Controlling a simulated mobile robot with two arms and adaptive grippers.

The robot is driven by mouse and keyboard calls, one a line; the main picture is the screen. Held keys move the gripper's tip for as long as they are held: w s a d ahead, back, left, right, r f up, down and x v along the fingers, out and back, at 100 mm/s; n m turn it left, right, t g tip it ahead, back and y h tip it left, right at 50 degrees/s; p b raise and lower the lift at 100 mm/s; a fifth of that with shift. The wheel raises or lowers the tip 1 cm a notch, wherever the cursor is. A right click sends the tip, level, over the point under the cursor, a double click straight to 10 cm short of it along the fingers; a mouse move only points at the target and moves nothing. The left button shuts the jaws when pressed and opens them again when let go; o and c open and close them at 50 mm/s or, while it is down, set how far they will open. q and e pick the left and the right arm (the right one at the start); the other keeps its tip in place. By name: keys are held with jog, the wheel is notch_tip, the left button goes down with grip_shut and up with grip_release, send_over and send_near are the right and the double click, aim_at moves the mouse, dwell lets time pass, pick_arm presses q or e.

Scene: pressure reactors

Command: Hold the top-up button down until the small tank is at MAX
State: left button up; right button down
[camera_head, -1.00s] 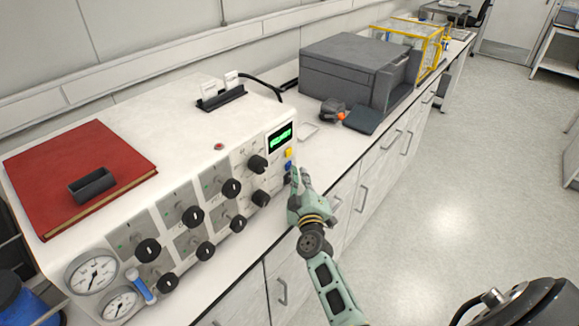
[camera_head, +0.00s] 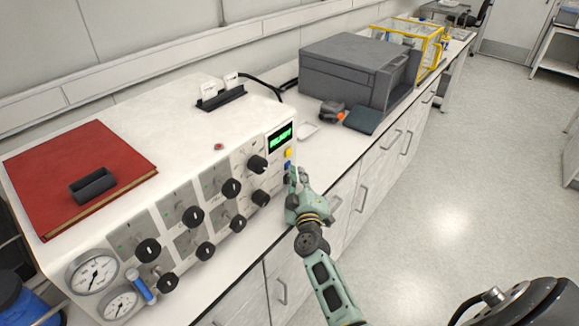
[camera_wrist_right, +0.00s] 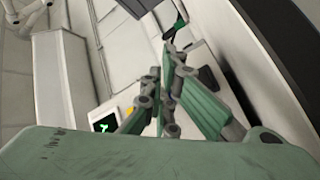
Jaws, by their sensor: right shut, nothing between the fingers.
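The white control unit (camera_head: 205,128) stands on the bench, with a lit green display (camera_head: 280,137) at the right end of its front panel. A yellow button (camera_head: 288,153) sits below the display. A blue button shows just under it, mostly hidden by my right gripper (camera_head: 292,174). That gripper is shut and empty, its fingertips close against the panel at the blue button; I cannot tell whether they touch or press it. In the right wrist view, the shut fingers (camera_wrist_right: 168,90) are beside the display (camera_wrist_right: 105,122) and yellow button (camera_wrist_right: 130,110). I cannot make out the small tank or its MAX mark.
Black knobs (camera_head: 232,188) line the panel left of my gripper. Gauges (camera_head: 93,273) are at its left end. A red book (camera_head: 75,172) lies on top. A dark grey box (camera_head: 352,73) stands farther along the bench.

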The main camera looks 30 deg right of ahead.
jog(key=shift+s, duration=0.1)
jog(key=shift+s+d+p, duration=0.3)
jog(key=shift+s+p, duration=0.1)
jog(key=shift+s, duration=0.3)
jog(key=shift+s+d+p, duration=0.25)
jog(key=shift+s+p, duration=0.1)
jog(key=shift+s, duration=0.15)
jog(key=s, duration=0.1)
jog(key=s+d+p, duration=0.1)
jog(key=s, duration=0.1)
jog(key=shift+s+d, duration=0.25)
jog(key=shift+s, duration=0.05)
